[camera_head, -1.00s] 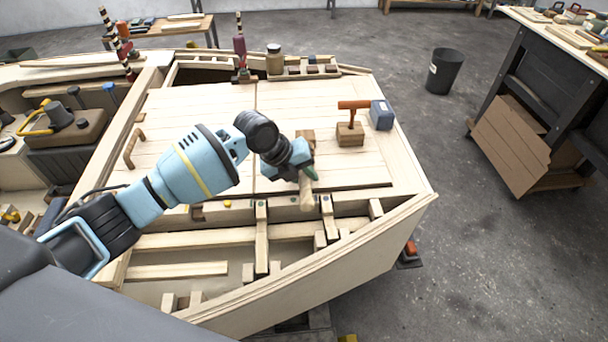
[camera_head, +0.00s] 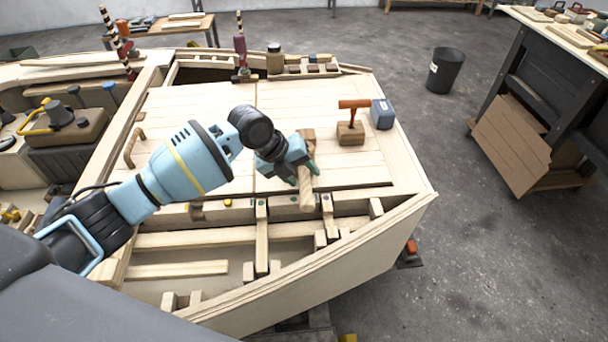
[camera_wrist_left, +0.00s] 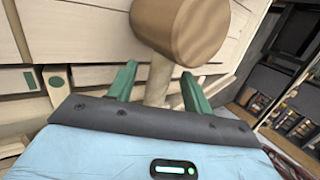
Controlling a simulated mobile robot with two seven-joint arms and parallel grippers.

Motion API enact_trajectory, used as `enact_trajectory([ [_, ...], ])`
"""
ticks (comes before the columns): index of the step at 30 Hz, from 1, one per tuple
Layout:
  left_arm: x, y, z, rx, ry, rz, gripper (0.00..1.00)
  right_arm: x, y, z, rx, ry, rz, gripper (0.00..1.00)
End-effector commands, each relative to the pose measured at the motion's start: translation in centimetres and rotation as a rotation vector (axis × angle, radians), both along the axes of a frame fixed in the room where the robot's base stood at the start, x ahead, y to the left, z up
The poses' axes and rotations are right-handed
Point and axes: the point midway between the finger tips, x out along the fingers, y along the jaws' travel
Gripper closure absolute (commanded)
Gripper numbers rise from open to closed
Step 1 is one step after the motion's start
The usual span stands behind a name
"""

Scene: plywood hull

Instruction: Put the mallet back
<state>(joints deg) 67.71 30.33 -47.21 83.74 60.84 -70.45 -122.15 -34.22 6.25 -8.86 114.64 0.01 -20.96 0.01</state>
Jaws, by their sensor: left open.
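The wooden mallet has a brown cylindrical head (camera_wrist_left: 180,28) and a pale handle (camera_head: 306,200). In the head view it lies at the front edge of the hull's deck, its brown head (camera_head: 308,135) partly hidden behind my left gripper (camera_head: 302,176). My left gripper is open; in the left wrist view its green fingers (camera_wrist_left: 155,88) stand apart on either side of the handle, just below the head. I cannot tell whether either finger touches the handle. My right gripper is not in view.
A wooden block (camera_head: 350,134) with an orange T-shaped tool (camera_head: 353,104) stands right of the mallet, with a blue-grey box (camera_head: 381,115) beside it. A jar (camera_head: 274,60) stands at the back. Open framing (camera_head: 262,240) lies in front of the deck (camera_head: 200,110).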

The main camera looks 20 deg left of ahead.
Motion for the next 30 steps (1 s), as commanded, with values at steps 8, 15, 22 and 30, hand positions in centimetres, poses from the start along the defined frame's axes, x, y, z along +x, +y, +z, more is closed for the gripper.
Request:
enact_trajectory([
  [8, -1.2, 1.9, 4.0, 0.001, -0.007, 0.001, 0.5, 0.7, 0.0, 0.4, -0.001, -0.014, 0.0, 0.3],
  [15, -1.7, 2.4, 5.3, 0.0, -0.005, 0.0, 0.5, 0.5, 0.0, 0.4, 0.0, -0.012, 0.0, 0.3],
  [22, -1.7, 2.4, 5.3, 0.0, -0.005, 0.0, 0.5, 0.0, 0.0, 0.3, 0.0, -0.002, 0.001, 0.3],
  [30, -1.7, 2.4, 5.3, -0.001, -0.005, 0.0, 0.5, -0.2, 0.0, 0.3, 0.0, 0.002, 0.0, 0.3],
])
